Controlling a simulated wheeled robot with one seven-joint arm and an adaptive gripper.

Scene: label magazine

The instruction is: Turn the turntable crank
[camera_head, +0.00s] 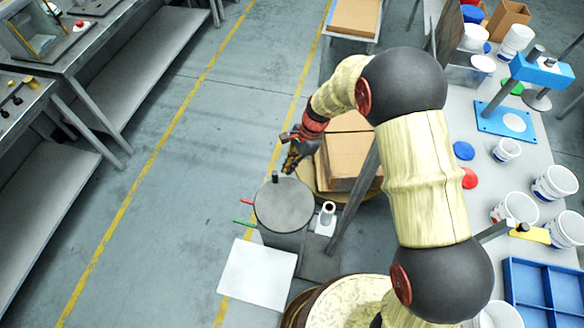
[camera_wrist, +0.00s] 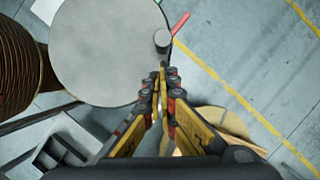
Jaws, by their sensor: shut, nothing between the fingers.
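The turntable (camera_head: 285,208) is a round grey disc in the lower middle of the head view. A short dark upright crank knob (camera_head: 275,177) stands near its far edge. In the wrist view the disc (camera_wrist: 105,50) fills the upper left, and the knob (camera_wrist: 162,38) stands at its right rim. My gripper (camera_head: 289,170) is just right of the knob in the head view. In the wrist view its shut, empty fingertips (camera_wrist: 162,70) point at the knob, and a small gap seems to show between them.
Red (camera_head: 247,201) and green (camera_head: 243,222) rods stick out left of the disc. A white roll (camera_head: 327,212) stands right of it. A white square panel (camera_head: 257,273) lies in front. The floor to the left is clear.

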